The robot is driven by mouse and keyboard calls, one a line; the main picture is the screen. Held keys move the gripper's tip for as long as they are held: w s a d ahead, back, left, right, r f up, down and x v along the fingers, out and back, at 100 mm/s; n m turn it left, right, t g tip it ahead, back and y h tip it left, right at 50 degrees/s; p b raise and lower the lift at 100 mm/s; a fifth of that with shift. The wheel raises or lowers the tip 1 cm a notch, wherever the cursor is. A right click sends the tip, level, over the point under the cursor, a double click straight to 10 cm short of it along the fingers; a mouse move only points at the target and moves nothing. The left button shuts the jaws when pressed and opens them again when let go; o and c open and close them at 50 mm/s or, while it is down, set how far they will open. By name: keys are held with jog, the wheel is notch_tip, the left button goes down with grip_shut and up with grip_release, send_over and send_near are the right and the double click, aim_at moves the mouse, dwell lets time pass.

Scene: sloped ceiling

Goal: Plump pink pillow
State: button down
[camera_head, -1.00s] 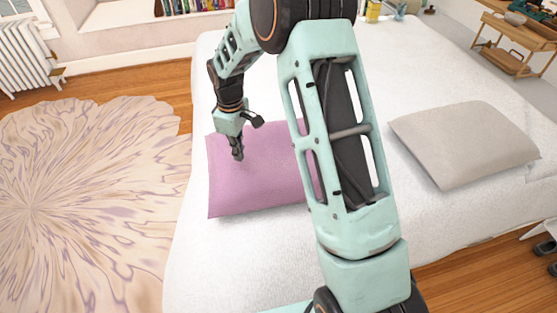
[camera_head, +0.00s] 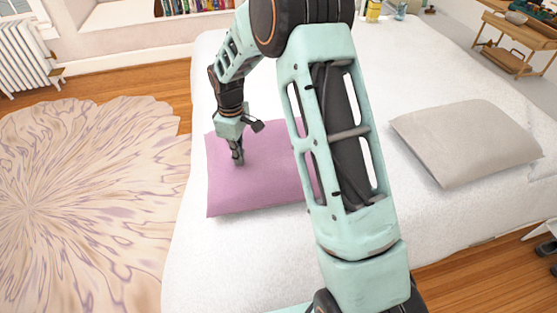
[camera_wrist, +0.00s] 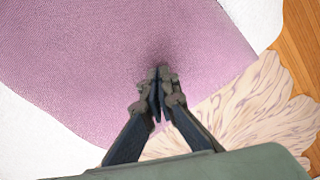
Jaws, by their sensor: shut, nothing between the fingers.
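The pink pillow (camera_head: 262,185) lies flat on the left side of the white bed, and my arm hides part of its right side. My gripper (camera_head: 238,162) is shut and empty, pointing down at the upper left part of the pillow. In the wrist view, the closed fingertips (camera_wrist: 160,74) are over the pink pillow (camera_wrist: 90,60), with a dark shadow just beyond them. The tips look at or very near the cloth; I cannot tell whether they press into it.
A grey pillow (camera_head: 468,142) lies on the right of the white bed (camera_head: 210,270). A patterned round rug (camera_head: 80,190) covers the floor at left, near a radiator (camera_head: 24,55). A wooden side table (camera_head: 510,55) stands at the upper right. Bare bed surrounds the pink pillow.

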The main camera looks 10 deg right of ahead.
jog(key=shift+f, duration=0.35)
jog(key=shift+r+p, duration=0.85)
jog(key=shift+r, duration=0.7)
jog(key=shift+f, duration=0.3)
jog(key=shift+f+b, duration=1.05)
jog(key=shift+f, duration=0.2)
jog(key=shift+r, duration=0.15)
jog(key=shift+r+p, duration=0.95)
jog(key=shift+r, duration=0.4)
jog(key=shift+r, duration=0.1)
